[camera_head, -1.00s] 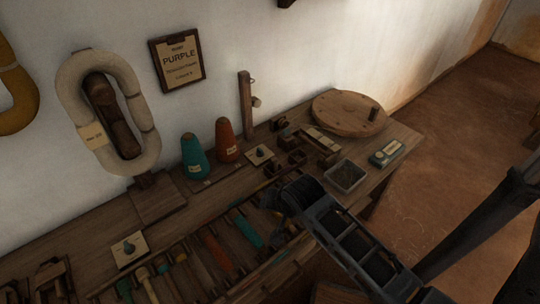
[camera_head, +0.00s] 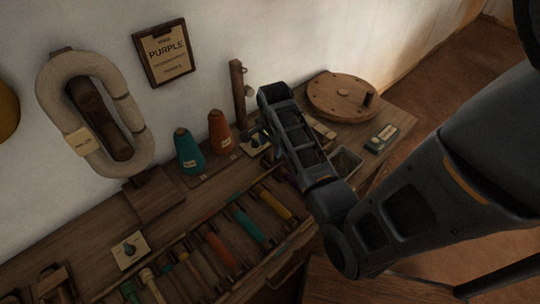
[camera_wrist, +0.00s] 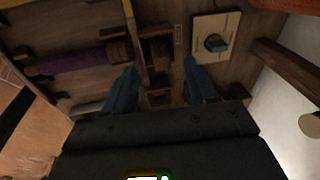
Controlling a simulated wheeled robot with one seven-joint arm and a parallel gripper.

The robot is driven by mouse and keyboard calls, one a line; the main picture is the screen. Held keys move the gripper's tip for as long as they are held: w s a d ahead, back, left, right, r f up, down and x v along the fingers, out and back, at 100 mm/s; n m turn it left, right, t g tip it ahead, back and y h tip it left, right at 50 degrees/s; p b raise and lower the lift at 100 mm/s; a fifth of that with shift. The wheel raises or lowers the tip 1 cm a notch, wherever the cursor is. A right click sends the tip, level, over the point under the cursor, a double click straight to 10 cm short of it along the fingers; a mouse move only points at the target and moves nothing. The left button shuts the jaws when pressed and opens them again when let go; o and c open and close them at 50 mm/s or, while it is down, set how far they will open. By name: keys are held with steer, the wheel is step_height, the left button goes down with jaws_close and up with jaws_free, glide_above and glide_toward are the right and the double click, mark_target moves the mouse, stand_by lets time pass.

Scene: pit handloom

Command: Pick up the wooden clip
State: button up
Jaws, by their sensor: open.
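My gripper (camera_wrist: 159,66) is open and empty in the wrist view, its two blue-grey fingers pointing down at the bench. Small dark brown wooden pieces (camera_wrist: 157,48) lie between and just beyond the fingertips; another small wooden piece (camera_wrist: 159,97) shows lower down between the fingers. They look like wooden clips, but I cannot tell which one is meant. No contact with the fingers is visible. In the head view my arm (camera_head: 295,135) covers this part of the bench, so the small pieces and my fingertips are hidden there.
A pale card with a teal-dark knob (camera_wrist: 214,44) sits right of the fingers. A purple bobbin (camera_wrist: 75,60) lies left. Teal (camera_head: 190,153) and orange (camera_head: 220,134) cones, a round wooden disc (camera_head: 340,92) and a grey tray (camera_head: 346,160) stand around my arm.

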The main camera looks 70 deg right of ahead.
mark_target(271, 151)
steer(key=f, duration=0.4)
steer(key=shift+w+d, duration=0.15)
steer(key=shift+d, duration=0.15)
steer(key=shift+c, duration=0.2)
jaws_close()
